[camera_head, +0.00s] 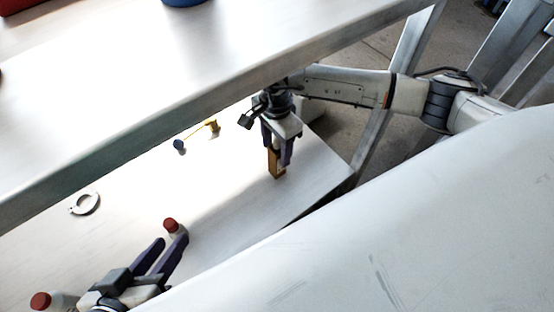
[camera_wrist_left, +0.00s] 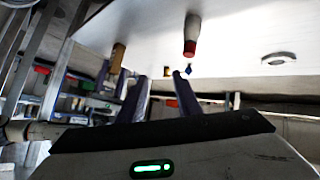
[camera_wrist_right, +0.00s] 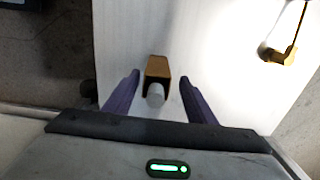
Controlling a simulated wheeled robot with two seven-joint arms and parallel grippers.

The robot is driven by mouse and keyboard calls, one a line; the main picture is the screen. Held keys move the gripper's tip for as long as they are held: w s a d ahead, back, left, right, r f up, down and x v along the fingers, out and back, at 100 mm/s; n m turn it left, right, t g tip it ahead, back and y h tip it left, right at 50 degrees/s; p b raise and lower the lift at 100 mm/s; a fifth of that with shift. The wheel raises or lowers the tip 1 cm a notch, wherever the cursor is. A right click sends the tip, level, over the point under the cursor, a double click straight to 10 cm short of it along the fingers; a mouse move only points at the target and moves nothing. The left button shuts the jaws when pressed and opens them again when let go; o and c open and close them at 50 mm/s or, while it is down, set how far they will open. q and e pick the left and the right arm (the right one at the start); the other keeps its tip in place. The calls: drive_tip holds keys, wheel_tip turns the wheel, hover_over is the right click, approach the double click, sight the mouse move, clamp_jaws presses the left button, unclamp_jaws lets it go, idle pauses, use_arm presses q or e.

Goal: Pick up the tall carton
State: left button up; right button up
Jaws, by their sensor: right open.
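The tall carton (camera_head: 277,170) is a brown-gold box standing on the lower table below my right gripper (camera_head: 278,154). In the right wrist view the carton (camera_wrist_right: 157,67), with a pale round cap, is between the two purple fingers (camera_wrist_right: 160,85). Gaps show on both sides, so the right gripper is open around it. The carton also shows in the left wrist view (camera_wrist_left: 118,58). My left gripper (camera_head: 171,241) is open and empty at the lower left, its fingers pointing at a red-capped bottle.
A grey ring (camera_head: 85,203), a blue-ended thin tool (camera_head: 180,145) and a gold piece (camera_head: 212,127) lie on the table. An upper shelf (camera_head: 200,70) overhangs the table.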

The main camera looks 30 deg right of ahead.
drive_tip(key=f, duration=0.1)
drive_tip(key=f+b, duration=0.1)
drive_tip(key=f, duration=0.2)
drive_tip(key=shift+s+a+f+b, duration=0.1)
drive_tip(key=shift+s+f+b, duration=0.05)
drive_tip(key=shift+s+b, duration=0.2)
drive_tip(key=shift+f, duration=0.1)
use_arm(q)
drive_tip(key=shift+d+r+t+h, duration=0.2)
drive_tip(key=shift+d+r+h, duration=0.05)
drive_tip(key=shift+r, duration=0.2)
drive_tip(key=shift+d+r+t+h, duration=0.2)
drive_tip(key=shift+d+r+h, duration=0.05)
drive_tip(key=shift+r, duration=0.2)
use_arm(e)
drive_tip(key=shift+w, duration=0.1)
drive_tip(key=c, duration=1.1)
drive_tip(key=shift+r, duration=0.2)
